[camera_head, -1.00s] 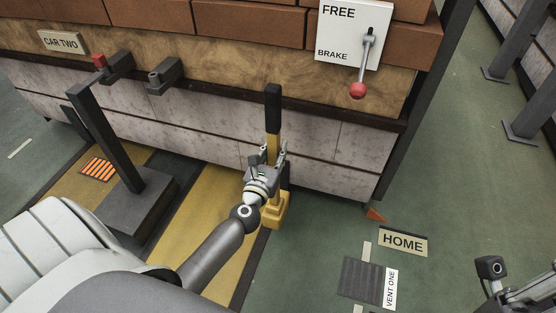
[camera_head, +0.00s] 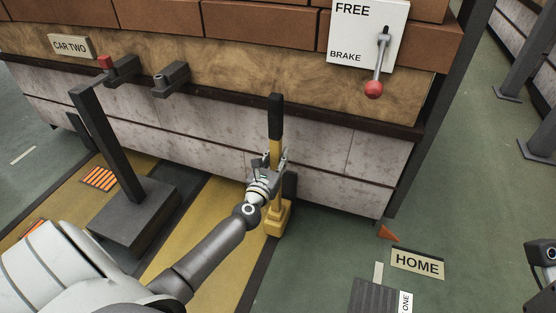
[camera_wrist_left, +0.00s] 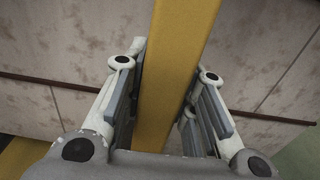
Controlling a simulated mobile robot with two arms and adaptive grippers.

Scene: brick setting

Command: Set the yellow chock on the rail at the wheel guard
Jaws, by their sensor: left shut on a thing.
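The yellow chock (camera_head: 277,222) stands upright low in front of the brick-laden car. It has a yellow post with a black handle (camera_head: 275,115) on top and a wider yellow foot. My left gripper (camera_head: 268,166) is shut on the post, below the black handle. In the left wrist view the post (camera_wrist_left: 178,70) runs between my left fingers (camera_wrist_left: 168,100). A dark piece (camera_head: 289,185) shows just right of the post; I cannot tell whether it is the wheel guard. I cannot clearly make out the rail under the foot. Part of my right gripper (camera_head: 541,254) shows at the right edge.
The car's pale lower side (camera_head: 335,150) rises close behind the chock. A dark post with a heavy base (camera_head: 128,222) stands to the left. A brake board (camera_head: 350,32) carries a red-knobbed lever (camera_head: 374,88). Green floor is open at the right, around the HOME plate (camera_head: 417,263).

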